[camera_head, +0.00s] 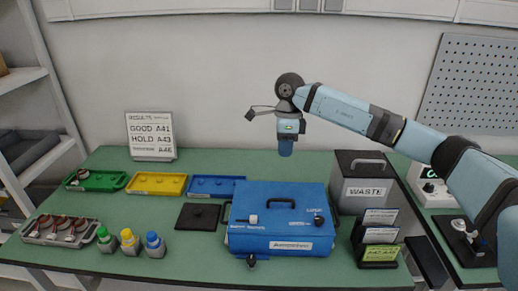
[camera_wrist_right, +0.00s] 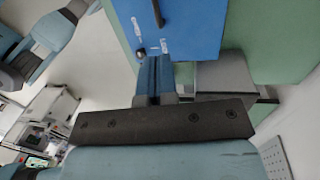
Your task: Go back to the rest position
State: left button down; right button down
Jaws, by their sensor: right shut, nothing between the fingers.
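My right arm comes in from the right in the head view and reaches up over the table. My right gripper (camera_head: 286,149) points down, high above the back of the blue box (camera_head: 275,205), apart from everything. Its blue fingers are shut with nothing between them. In the right wrist view the shut fingers (camera_wrist_right: 153,75) show in front of the blue box (camera_wrist_right: 195,25). My left gripper is not in view.
The green table (camera_head: 150,245) holds green (camera_head: 97,181), yellow (camera_head: 157,184) and blue (camera_head: 217,187) trays, a metal tray of parts (camera_head: 60,231), several capped bottles, a black plate (camera_head: 198,216), and a results sign (camera_head: 151,135). A grey waste bin (camera_head: 365,190) and card rack (camera_head: 378,240) stand right of the box.

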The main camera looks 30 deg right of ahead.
jog(key=s+a+f+m+t+y+p, duration=0.2)
jog(key=s+a+m+t+y, duration=0.25)
jog(key=a, duration=0.55)
jog(key=s+a+f+m+t+y+p, duration=0.1)
jog(key=s+a+m+y+p, duration=0.15)
jog(key=a+m+y, duration=0.5)
jog(key=s+a+f+m+t+y+p, duration=0.2)
jog(key=s+a+m+t+y, duration=0.15)
jog(key=a+y, duration=0.55)
jog(key=s+d+f+m+t+h+p, duration=0.1)
jog(key=s+d+f+m+h+p, duration=0.1)
jog(key=s+f+m+h, duration=0.7)
jog(key=s+d+f+m+t+h+p, duration=0.2)
jog(key=s+d+f+m+h, duration=0.3)
jog(key=m, duration=1.5)
jog(key=s+f+h, duration=0.4)
jog(key=f+h, duration=0.1)
jog(key=shift+s+d, duration=0.2)
jog(key=shift+s, duration=0.05)
jog(key=shift+r, duration=0.1)
